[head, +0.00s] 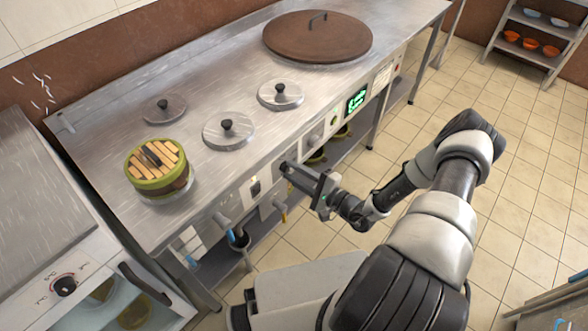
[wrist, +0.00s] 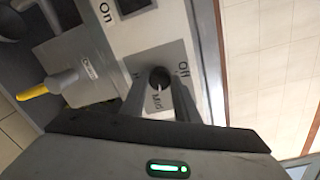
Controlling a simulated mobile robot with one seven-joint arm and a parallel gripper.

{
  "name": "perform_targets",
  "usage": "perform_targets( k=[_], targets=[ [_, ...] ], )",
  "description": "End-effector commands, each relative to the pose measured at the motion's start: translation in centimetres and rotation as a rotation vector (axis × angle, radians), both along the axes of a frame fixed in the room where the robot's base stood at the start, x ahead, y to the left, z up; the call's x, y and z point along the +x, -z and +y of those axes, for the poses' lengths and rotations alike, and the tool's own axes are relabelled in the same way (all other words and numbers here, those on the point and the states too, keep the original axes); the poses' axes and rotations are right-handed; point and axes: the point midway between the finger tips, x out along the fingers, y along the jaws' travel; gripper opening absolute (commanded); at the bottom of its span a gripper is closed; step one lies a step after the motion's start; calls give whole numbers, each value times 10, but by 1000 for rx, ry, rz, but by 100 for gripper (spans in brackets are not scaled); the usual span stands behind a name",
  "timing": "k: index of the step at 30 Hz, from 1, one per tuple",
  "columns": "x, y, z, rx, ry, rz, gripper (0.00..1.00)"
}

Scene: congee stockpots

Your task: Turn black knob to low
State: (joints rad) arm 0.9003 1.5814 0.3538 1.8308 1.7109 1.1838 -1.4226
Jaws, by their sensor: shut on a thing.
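The black knob (wrist: 160,74) sits on a grey plate on the counter's front panel. In the wrist view the plate carries the words "Off" and "Mid", and another label is mostly hidden by a finger. A pale pointer mark on the knob appears to face "Mid". My gripper (wrist: 160,86) is shut on the knob, one finger on each side of it. In the head view my gripper (head: 285,168) reaches the front panel, and its fingers hide the knob.
A switch (wrist: 132,5) marked "On" and a yellow-handled valve (wrist: 48,84) are near the knob. Pot lids (head: 229,130) and a steamer (head: 157,168) stand on the steel counter (head: 215,85). Another black knob (head: 64,286) is on the left appliance. Tiled floor at right is open.

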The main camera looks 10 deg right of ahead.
Motion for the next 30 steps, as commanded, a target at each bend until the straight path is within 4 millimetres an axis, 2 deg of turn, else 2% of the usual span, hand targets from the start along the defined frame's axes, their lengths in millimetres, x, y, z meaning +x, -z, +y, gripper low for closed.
perform_targets(
  k=[18,30],
  targets=[
    [-2,0,1,-449,1,-323,6],
    [-2,2,1,-604,0,-436,6]
  ],
)
